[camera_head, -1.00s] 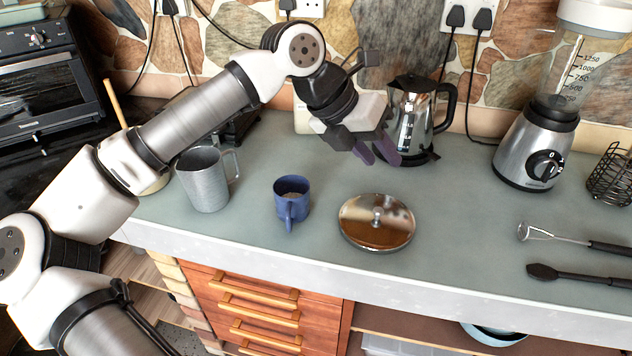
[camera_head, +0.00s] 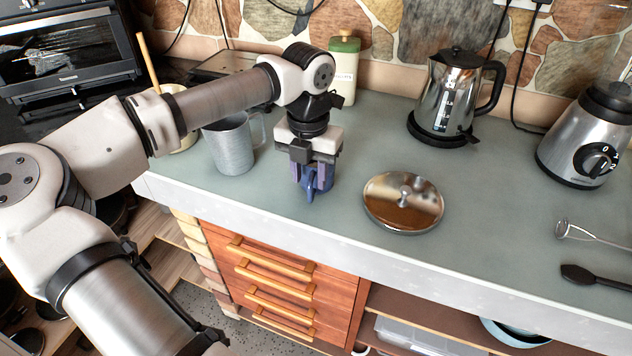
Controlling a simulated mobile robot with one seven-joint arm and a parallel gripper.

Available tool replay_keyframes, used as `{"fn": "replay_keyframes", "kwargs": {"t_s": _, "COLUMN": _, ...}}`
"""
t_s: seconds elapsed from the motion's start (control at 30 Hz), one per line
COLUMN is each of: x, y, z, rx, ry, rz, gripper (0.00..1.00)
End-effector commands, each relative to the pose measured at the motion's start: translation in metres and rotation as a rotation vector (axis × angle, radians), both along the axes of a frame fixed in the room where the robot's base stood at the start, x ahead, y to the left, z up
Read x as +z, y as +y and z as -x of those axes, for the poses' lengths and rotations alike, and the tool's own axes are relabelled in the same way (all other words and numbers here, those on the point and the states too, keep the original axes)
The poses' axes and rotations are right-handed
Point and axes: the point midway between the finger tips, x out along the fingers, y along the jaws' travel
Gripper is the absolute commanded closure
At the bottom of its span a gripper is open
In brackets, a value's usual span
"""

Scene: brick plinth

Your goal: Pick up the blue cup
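The blue cup (camera_head: 309,188) stands on the grey-green counter (camera_head: 480,212), near its front edge. Its handle faces the front. My gripper (camera_head: 313,180) points down right over the cup, with its purple fingers low at the cup's sides. The fingers look spread around it, and the gripper's body hides the cup's rim and upper part. Whether the fingers press on the cup cannot be made out.
A grey metal mug (camera_head: 230,146) stands just left of the cup. A shiny round lid (camera_head: 403,203) lies to the right. A kettle (camera_head: 447,95), a green-topped container (camera_head: 344,70) and a blender base (camera_head: 590,140) stand farther back. The counter's front right is partly clear.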

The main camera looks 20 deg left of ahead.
Motion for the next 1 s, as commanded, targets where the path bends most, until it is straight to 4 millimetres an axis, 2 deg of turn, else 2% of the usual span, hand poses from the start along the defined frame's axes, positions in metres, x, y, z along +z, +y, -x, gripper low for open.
{"fn": "replay_keyframes", "kwargs": {"t_s": 0.17, "x": -0.016, "y": -0.001, "z": 0.005, "rx": 0.001, "ry": -0.001, "rz": 0.001, "gripper": 0.63}}
{"fn": "replay_keyframes", "kwargs": {"t_s": 0.4, "x": -0.05, "y": -0.003, "z": 0.01, "rx": -0.001, "ry": -0.001, "rz": 0.001, "gripper": 0.63}}
{"fn": "replay_keyframes", "kwargs": {"t_s": 0.63, "x": -0.051, "y": -0.003, "z": 0.01, "rx": 0.0, "ry": -0.002, "rz": 0.0, "gripper": 0.63}}
{"fn": "replay_keyframes", "kwargs": {"t_s": 0.67, "x": -0.051, "y": -0.003, "z": 0.01, "rx": 0.0, "ry": -0.002, "rz": 0.0, "gripper": 0.65}}
{"fn": "replay_keyframes", "kwargs": {"t_s": 0.93, "x": -0.051, "y": -0.003, "z": 0.01, "rx": 0.0, "ry": -0.001, "rz": 0.0, "gripper": 1.0}}
{"fn": "replay_keyframes", "kwargs": {"t_s": 1.0, "x": -0.051, "y": -0.003, "z": 0.01, "rx": 0.0, "ry": -0.001, "rz": 0.0, "gripper": 1.0}}
